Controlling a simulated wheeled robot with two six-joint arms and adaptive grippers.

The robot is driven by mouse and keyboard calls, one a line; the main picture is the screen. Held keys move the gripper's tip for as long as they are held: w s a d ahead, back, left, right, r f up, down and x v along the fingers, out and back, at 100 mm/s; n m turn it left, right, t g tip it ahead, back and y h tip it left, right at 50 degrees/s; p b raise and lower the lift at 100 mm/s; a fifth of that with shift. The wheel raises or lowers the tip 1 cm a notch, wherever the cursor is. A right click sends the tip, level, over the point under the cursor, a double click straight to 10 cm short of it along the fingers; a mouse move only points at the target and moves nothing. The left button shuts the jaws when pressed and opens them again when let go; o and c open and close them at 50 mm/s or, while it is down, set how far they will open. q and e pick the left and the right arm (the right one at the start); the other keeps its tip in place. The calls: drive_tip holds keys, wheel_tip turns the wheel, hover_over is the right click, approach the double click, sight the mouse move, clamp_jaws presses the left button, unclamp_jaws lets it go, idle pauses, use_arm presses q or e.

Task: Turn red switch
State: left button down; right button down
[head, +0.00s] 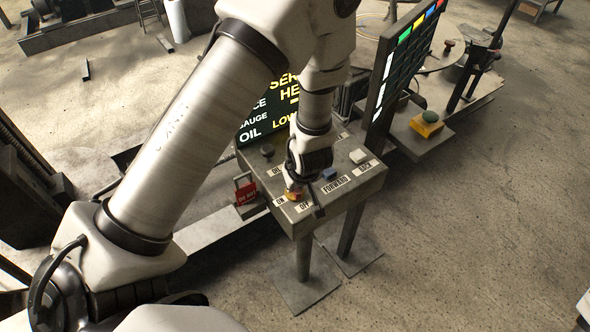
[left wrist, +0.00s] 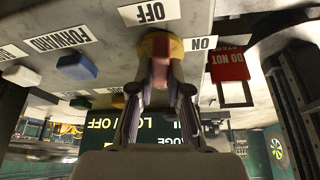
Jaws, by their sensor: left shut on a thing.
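The red switch (head: 293,196) sits on a yellow base at the front left corner of the grey control panel (head: 340,205), between the ON and OFF labels. My left gripper (head: 294,186) reaches down to it from above. In the left wrist view the red switch (left wrist: 161,66) stands between the fingers of my left gripper (left wrist: 162,85), which are shut on it. The yellow base shows around it. The fingers partly hide the switch in the head view. My right gripper is not in view.
A blue button (head: 329,174), a white button (head: 358,156) and a dark knob (head: 267,150) are on the panel. A dark display (head: 262,120) stands behind.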

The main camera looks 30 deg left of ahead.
use_arm(q)
drive_tip(key=shift+n+g+p, duration=0.6)
drive_tip(key=shift+n+p, duration=0.7)
drive_tip(key=shift+n, duration=0.1)
drive_tip(key=c, duration=1.1)
unclamp_jaws()
drive_tip(key=v, duration=0.7)
drive_tip(key=shift+d+r, duration=0.1)
drive_tip(key=shift+d, duration=0.1)
drive_tip(key=shift+w, duration=0.1)
